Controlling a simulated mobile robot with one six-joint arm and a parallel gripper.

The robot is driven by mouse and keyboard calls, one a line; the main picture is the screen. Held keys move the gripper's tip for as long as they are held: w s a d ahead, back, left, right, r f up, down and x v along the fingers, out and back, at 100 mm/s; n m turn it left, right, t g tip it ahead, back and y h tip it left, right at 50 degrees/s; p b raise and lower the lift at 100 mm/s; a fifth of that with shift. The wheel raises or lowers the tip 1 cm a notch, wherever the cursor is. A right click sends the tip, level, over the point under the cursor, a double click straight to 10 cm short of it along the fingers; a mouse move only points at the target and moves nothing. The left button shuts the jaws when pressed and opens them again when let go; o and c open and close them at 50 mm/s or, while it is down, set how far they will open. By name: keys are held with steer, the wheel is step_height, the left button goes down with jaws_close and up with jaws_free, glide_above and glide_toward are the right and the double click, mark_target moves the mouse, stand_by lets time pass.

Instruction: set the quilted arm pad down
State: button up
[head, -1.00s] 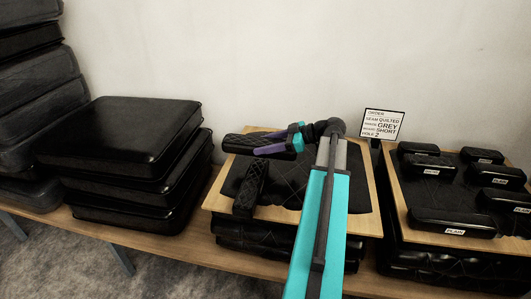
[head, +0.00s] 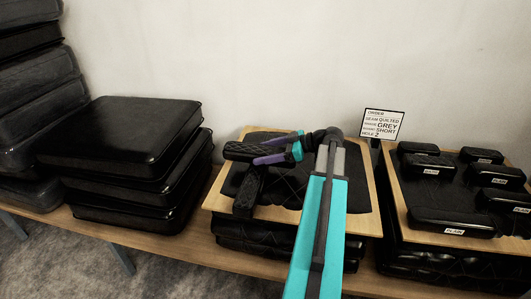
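My gripper (head: 273,149), with purple fingers and teal sides, is shut on a dark quilted arm pad (head: 243,150). The pad lies crosswise in the picture, its left end sticking out past the fingers. It is over the back left of a wooden board with a black quilted cushion top (head: 300,188). A second dark quilted pad (head: 248,192) lies on the left of that board, running front to back. The held pad overlaps its far end in the picture; I cannot tell whether they touch.
An order card (head: 383,124) reading quilted, grey, short, hole 2 stands behind. A second board (head: 400,215) at the right bears several labelled black pads (head: 452,221). Black cushions (head: 118,140) are stacked at the left. The middle and right of the near cushion look clear, partly behind my arm.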

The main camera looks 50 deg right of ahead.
stand_by(0.3)
steer(key=b+v, duration=0.1)
steer(key=v, duration=1)
steer(key=shift+d, duration=0.1)
steer(key=shift+s+d+r, duration=0.15)
steer(key=shift+s+r, duration=0.1)
steer(key=shift+s, duration=0.1)
steer(key=shift+r, duration=0.1)
